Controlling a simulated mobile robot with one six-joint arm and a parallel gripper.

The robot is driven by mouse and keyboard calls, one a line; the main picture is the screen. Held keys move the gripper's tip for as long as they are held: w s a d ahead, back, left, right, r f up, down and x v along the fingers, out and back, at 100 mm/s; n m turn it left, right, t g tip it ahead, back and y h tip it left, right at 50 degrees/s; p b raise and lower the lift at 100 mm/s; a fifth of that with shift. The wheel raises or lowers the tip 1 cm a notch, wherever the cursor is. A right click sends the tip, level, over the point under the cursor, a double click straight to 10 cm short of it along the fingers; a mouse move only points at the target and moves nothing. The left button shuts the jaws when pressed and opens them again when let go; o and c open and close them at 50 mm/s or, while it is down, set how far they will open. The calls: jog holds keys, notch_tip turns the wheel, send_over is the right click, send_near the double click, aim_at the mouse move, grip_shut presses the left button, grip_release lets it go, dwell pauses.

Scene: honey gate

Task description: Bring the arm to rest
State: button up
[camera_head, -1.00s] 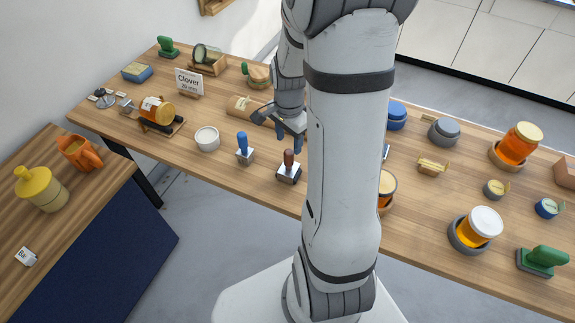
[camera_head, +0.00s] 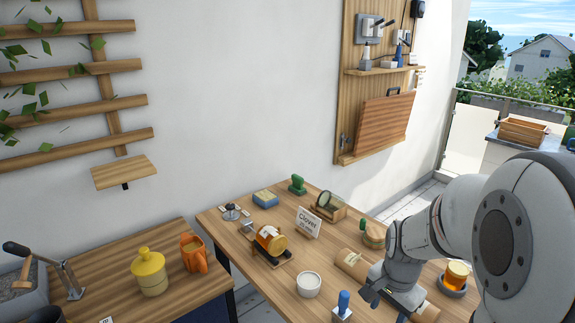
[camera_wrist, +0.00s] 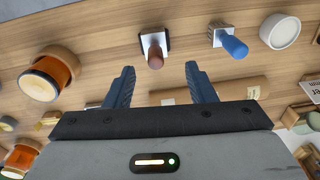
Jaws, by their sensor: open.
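My gripper (camera_wrist: 160,88) is open and empty in the wrist view, its two dark blue fingers apart above the wooden table (camera_wrist: 110,30). Between and beyond the fingertips stands a stamp with a brown handle (camera_wrist: 154,56). A stamp with a blue handle (camera_wrist: 234,46) is to its right. A brown paper roll (camera_wrist: 237,90) lies partly behind the fingers. In the head view my arm reaches in from the right, with the gripper (camera_head: 385,302) low over the table near the paper roll (camera_head: 352,264). Part of the table is hidden behind my arm.
Around the gripper are a white bowl (camera_head: 308,284), an orange jar on a stand (camera_head: 270,240), a "Clover" card (camera_head: 308,222) and a jar in a round holder (camera_head: 456,275).

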jog(key=s+a+r+n+t, duration=0.2)
jog(key=s+a+r+n, duration=0.5)
jog(key=s+r+n, duration=0.3)
jog(key=shift+s+a+n, duration=0.35)
jog(key=shift+a+n, duration=0.05)
jog(key=shift+n, duration=0.1)
